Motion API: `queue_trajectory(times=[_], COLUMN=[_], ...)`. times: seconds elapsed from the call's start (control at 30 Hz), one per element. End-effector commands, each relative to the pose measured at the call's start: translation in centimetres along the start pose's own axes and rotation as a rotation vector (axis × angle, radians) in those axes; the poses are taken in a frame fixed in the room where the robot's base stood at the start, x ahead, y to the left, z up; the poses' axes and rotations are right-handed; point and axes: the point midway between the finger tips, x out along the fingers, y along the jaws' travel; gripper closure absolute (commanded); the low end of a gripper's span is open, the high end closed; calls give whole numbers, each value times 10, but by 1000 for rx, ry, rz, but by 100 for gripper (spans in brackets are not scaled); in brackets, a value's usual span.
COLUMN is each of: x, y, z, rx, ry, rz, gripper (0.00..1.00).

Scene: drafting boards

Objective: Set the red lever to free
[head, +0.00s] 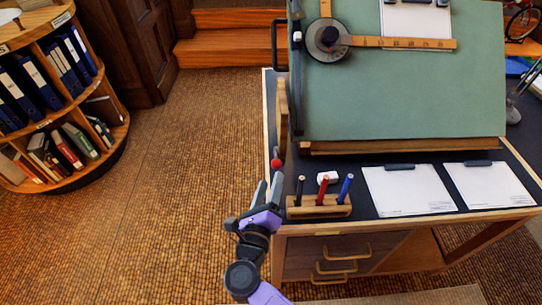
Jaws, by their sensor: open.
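The red lever shows as a small red knob (276,163) at the left side of the drafting desk, just below the wooden side piece of the tilted board. Its shaft and any markings are too small or hidden to read. My gripper (270,186) is open, its two fingers pointing up toward the knob from just below it in the picture. I cannot tell whether the fingertips touch the knob. The green drafting board (420,90) stands tilted on the dark desk top (352,174).
A wooden holder (318,207) with red, blue and dark pens stands right of my gripper, with a white eraser behind it. Two clipboards (408,189) lie further right. A black handle (279,45) sticks out at the board's upper left. The floor left of the desk is clear up to the round bookshelf (50,95).

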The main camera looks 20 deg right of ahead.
Motion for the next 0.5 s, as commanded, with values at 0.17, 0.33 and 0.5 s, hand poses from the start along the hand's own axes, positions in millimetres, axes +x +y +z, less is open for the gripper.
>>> queue_trajectory(times=[0.17,0.33,0.5], x=[17,44,66], y=[-1,-2,-1], z=[1,1,2], rx=[9,7,6], ry=[0,-2,-4], rz=[-4,-4,-3], gripper=[50,50,50])
